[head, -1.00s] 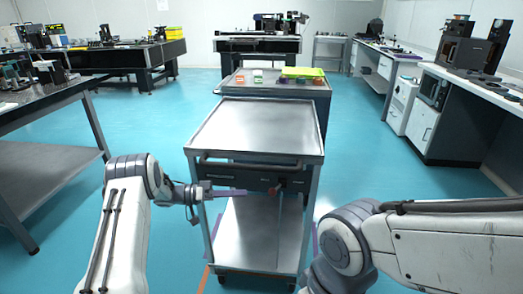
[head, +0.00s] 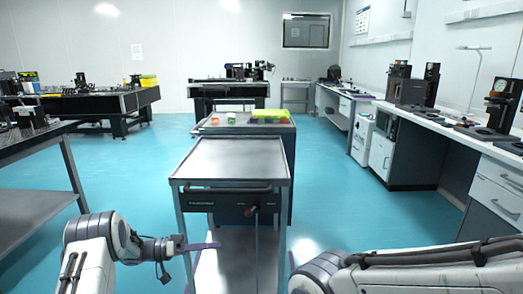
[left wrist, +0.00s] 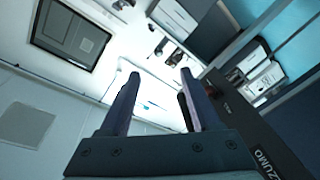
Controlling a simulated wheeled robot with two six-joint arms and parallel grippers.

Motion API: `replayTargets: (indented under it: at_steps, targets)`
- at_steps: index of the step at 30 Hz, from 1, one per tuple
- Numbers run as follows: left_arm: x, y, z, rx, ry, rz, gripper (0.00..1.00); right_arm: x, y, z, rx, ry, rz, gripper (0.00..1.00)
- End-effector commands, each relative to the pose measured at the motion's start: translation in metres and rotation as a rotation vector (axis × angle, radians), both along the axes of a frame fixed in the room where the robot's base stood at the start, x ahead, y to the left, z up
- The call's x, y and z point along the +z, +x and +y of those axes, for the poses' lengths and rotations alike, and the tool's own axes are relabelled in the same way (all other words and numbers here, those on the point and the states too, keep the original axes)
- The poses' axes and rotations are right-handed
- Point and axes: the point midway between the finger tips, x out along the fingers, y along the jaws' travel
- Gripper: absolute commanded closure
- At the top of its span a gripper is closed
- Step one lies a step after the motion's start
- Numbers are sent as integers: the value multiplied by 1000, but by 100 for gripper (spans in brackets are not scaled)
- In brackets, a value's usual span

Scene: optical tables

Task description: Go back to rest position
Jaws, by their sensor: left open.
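My left gripper (head: 203,246) extends from the left arm at the lower left of the head view, in front of the metal cart (head: 228,160). Its purple fingers look thin and edge-on there. In the left wrist view the two fingers of the left gripper (left wrist: 160,75) stand apart with nothing between them. My right arm (head: 400,270) crosses the lower right of the head view. Only a thin purple sliver beside it may be part of the right gripper; the rest is hidden.
The cart's top is bare. Behind it a grey table (head: 245,127) bears a yellow-green tray (head: 270,116) and small coloured items. A dark optical table (head: 228,90) stands farther back. Benches line both sides. Blue floor (head: 335,190) is clear right of the cart.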

Motion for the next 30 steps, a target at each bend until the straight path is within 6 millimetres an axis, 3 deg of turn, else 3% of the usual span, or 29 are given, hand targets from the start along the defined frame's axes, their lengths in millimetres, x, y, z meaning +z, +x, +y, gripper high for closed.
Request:
replayTargets:
  at_steps: [11, 23, 26, 30]
  targets:
    - [26, 36, -27, 149, 105, -119, 36, 0, 0, 0, 0, 0, 0, 100]
    - [84, 86, -94, 447, 372, -302, 36, 0, 0, 0, 0, 0, 0, 100]
    - [106, 84, -114, 553, 503, -335, 36, 0, 0, 0, 0, 0, 0, 100]
    - [124, 49, -131, 669, 737, -309, 36, 0, 0, 0, 0, 0, 0, 100]
